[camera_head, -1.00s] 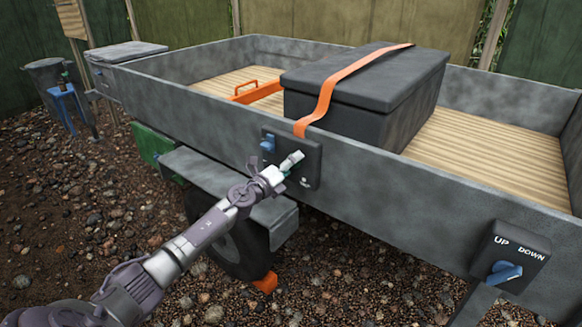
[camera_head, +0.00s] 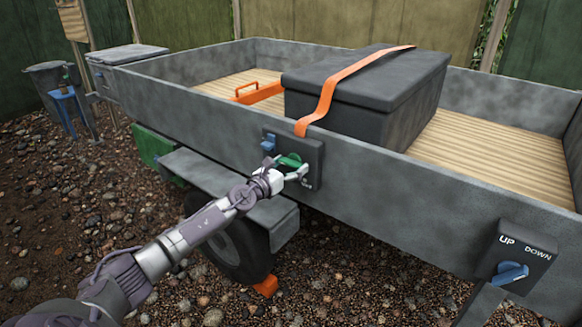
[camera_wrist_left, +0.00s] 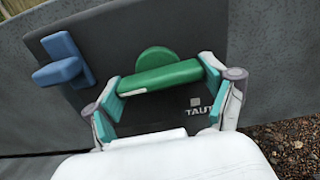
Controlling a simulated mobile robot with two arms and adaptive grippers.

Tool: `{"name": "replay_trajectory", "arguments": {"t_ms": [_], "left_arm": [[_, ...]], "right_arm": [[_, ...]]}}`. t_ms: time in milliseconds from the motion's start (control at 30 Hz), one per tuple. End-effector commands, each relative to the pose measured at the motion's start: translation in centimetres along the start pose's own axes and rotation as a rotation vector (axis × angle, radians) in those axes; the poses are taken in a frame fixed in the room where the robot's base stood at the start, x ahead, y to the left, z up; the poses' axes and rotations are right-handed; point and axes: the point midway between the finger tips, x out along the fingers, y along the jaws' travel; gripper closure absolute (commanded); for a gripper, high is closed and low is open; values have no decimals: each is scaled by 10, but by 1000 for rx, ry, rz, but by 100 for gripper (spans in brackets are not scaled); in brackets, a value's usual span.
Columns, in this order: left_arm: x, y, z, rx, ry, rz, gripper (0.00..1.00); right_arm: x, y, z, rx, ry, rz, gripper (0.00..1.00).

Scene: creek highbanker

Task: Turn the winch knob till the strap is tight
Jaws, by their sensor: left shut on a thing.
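The winch knob is a green bar-shaped knob (camera_head: 289,160) on a dark plate (camera_head: 312,152) on the trailer's side. It also shows in the left wrist view (camera_wrist_left: 162,75), where its bar lies nearly level, tilted slightly. My left gripper (camera_head: 291,170) is at the knob; in the left wrist view its two fingers (camera_wrist_left: 163,94) are shut on the bar's ends. The word TAUT and a small pale square show below the knob. The orange strap (camera_head: 326,98) runs over the dark box (camera_head: 380,90) and down to the plate; it looks slack and wavy. My right gripper is not in view.
A blue lever (camera_wrist_left: 62,60) sits left of the knob on the plate. A blue UP/DOWN switch (camera_head: 510,272) is at the lower right. A trailer wheel (camera_head: 235,250) and grey fender (camera_head: 215,185) are below. An orange-handled item (camera_head: 258,93) lies in the bed.

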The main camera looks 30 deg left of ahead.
Motion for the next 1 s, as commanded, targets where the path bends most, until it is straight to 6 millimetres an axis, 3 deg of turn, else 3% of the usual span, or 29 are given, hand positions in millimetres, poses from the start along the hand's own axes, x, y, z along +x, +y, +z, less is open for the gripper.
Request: {"name": "replay_trajectory", "arguments": {"t_ms": [1000], "left_arm": [[0, 4, -1, 933, 5, -4, 52]], "right_arm": [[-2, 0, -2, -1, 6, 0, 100]]}}
